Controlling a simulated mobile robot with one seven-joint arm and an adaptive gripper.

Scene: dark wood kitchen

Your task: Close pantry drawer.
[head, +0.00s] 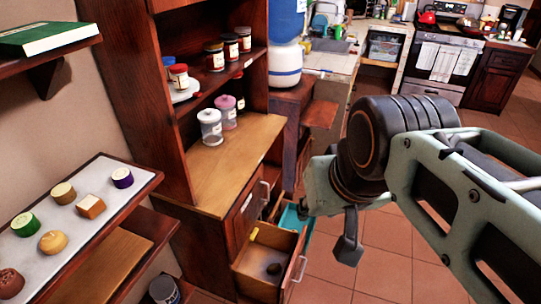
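The wooden pantry cabinet (225,185) stands left of centre, with shelves above and drawers below. One low drawer (262,250) is pulled out. It has a pale wood inside, a small dark round item (274,268) and a small yellow item in it, and a metal bar handle on its front. Behind it, another low compartment with a teal inside (292,217) also stands open. My arm comes in from the right. A dark part of my gripper (348,240) hangs right of the open drawer, apart from it in the picture. The arm hides the rest, so its opening does not show.
A shelf at left holds a tray (75,245) with several small food items. Jars (211,127) stand on the cabinet top and shelves. A blue and white water dispenser (286,60) stands behind. A stove (440,62) is at the back right. Tiled floor (335,275) is clear right of the drawer.

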